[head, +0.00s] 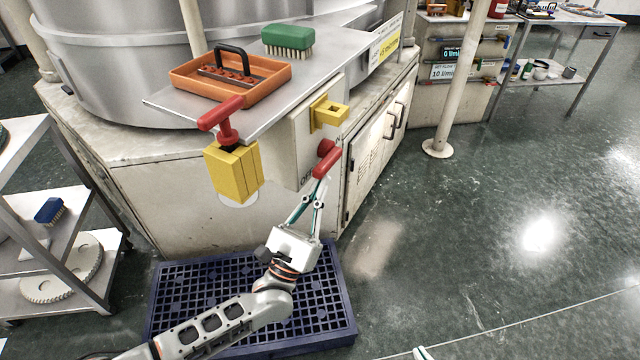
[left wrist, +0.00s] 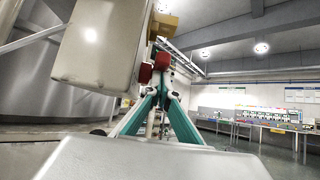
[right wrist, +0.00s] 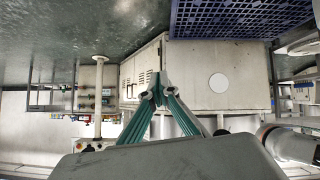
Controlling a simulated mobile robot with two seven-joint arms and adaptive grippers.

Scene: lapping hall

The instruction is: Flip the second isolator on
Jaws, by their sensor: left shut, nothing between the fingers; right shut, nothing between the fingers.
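One isolator has a red T-handle (head: 222,115) above a yellow block (head: 232,172), at the front left corner of the steel shelf. Another has a red handle (head: 326,160) on the side of a pale box (head: 303,135), below a yellow bracket (head: 329,113). My left gripper (head: 320,182) is shut and empty, its tips at the lower end of this handle; I cannot tell whether they touch. The handle (left wrist: 145,72) also shows by the fingertips in the left wrist view. My right gripper (right wrist: 160,84) is shut and empty; its tip barely shows at the head view's bottom edge.
An orange tray (head: 275,91) and a green brush (head: 288,38) are on the steel shelf (head: 335,48). A blue grid mat (head: 335,290) lies on the floor under my left arm. A cart (head: 90,250) stands at left. The floor at right is clear around a pale post (head: 455,90).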

